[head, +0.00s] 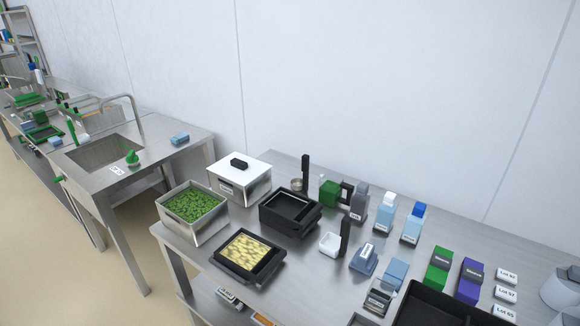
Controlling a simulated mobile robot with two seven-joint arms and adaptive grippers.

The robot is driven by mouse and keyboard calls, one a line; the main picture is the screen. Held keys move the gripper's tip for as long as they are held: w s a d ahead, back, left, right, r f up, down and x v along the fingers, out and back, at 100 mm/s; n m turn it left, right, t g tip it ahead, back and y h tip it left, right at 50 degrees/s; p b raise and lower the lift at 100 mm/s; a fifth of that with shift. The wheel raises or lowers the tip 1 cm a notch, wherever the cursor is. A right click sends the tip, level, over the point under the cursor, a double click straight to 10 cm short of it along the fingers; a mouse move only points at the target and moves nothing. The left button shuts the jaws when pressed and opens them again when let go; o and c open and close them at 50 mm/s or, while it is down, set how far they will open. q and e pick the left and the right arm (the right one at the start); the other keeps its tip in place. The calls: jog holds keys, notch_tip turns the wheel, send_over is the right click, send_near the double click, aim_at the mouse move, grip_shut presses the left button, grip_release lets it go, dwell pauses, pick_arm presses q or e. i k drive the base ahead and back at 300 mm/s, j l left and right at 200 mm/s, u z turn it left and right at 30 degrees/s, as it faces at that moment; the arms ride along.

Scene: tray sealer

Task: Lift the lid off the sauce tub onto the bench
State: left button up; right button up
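A steel tub with a white lid (251,169) stands at the back left of the steel bench (345,293). It appears to be the sauce tub, but its small front label is too small to read. The lid lies flat on the tub (232,191) and covers its contents. A black block handle (239,163) sits on top of the lid. Neither of my grippers is in view.
An open tub of green pieces (190,231) stands left of the lidded tub. A black empty tray (290,213) is to its right, and a tray of yellow food (247,254) in front. Bottles, boxes and small containers crowd the right side.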

aim_at(241, 169)
jog(key=i+j+z, duration=0.25)
jog(key=j+z, duration=0.15)
jog(key=j, duration=0.3)
jog(key=i+j+z, duration=0.15)
jog(key=j+z, duration=0.25)
jog(key=j, duration=0.3)
jog(key=j+z, duration=0.35)
jog(key=j, duration=0.4)
